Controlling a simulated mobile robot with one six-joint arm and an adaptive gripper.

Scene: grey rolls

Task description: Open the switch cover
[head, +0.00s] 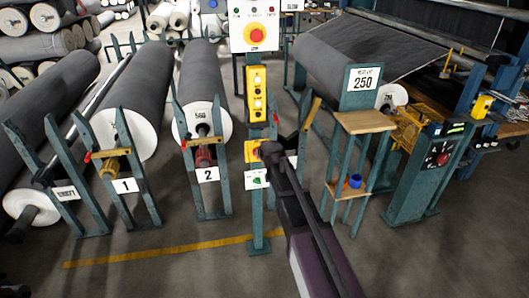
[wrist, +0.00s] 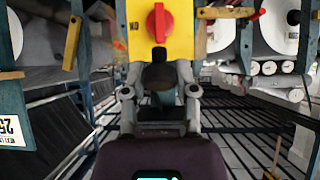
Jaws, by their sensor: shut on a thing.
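The switch is a yellow box (head: 250,152) on the teal post in the head view, just left of my gripper (head: 268,150). In the wrist view its yellow face (wrist: 182,40) fills the top middle, with a red rotary knob (wrist: 157,22) on it. My gripper (wrist: 158,80) is at the lower edge of this face. Its fingers are closed around a dark rounded piece (wrist: 159,74), which I take to be part of the switch cover. The hinge and most of the cover cannot be made out. The fingertips are partly hidden by my arm in the head view.
Above the switch are a yellow button box (head: 257,94) and a white panel with a red stop button (head: 255,35). Grey rolls (head: 190,75) on teal stands are at left. A wooden-topped stand (head: 365,122) is close at right. A yellow floor line (head: 165,251) crosses open floor.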

